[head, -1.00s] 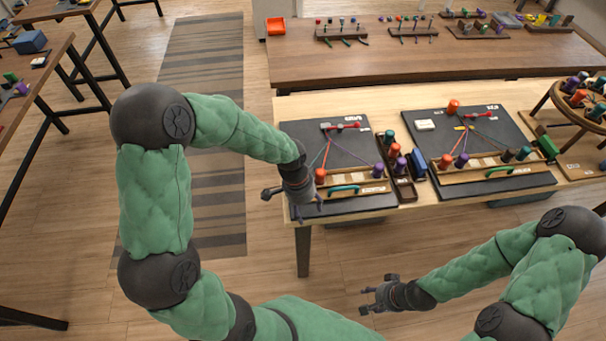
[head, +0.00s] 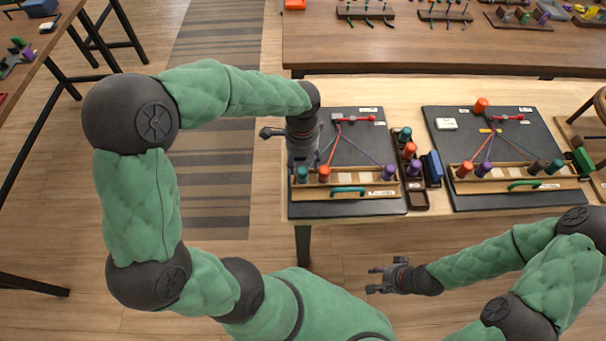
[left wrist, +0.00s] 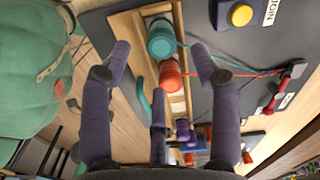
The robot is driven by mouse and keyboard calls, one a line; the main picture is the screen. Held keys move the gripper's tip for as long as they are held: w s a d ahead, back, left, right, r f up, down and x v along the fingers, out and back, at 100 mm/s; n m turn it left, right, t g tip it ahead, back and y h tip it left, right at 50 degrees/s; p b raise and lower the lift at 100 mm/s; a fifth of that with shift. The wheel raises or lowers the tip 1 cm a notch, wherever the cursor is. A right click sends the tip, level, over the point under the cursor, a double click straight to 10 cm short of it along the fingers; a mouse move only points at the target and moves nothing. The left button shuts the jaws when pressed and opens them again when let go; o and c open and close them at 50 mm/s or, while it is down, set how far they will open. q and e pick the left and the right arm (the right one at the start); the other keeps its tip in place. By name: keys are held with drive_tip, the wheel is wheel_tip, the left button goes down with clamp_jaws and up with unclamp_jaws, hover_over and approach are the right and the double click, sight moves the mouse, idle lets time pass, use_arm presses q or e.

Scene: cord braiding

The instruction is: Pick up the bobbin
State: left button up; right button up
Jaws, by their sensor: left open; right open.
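On the left board, a wooden rack (head: 345,178) holds a teal bobbin (head: 302,174) at its left end, an orange bobbin (head: 324,173) beside it and a purple bobbin (head: 389,172) at its right end. Cords run from them toward a red clamp (head: 350,118). My left gripper (head: 303,158) is open at the rack's left end, by the teal bobbin. In the left wrist view, the teal bobbin (left wrist: 161,40) and orange bobbin (left wrist: 170,75) stand between the spread fingers of my empty left gripper (left wrist: 160,72). My right gripper (head: 374,279) is open and empty in front of the table.
A dark tray of spare bobbins (head: 410,150) and a blue box (head: 433,168) stand right of the left board. A second board (head: 530,140) with its own rack lies further right. A teal handle (head: 348,191) fronts the left rack.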

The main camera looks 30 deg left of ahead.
sight(302, 170)
use_arm(q)
wheel_tip(302, 170, down, 7)
drive_tip(key=b, duration=0.2)
drive_tip(key=shift+w+r+b, duration=0.1)
drive_tip(key=shift+r+b, duration=0.05)
drive_tip(key=shift+b, duration=0.2)
clamp_jaws()
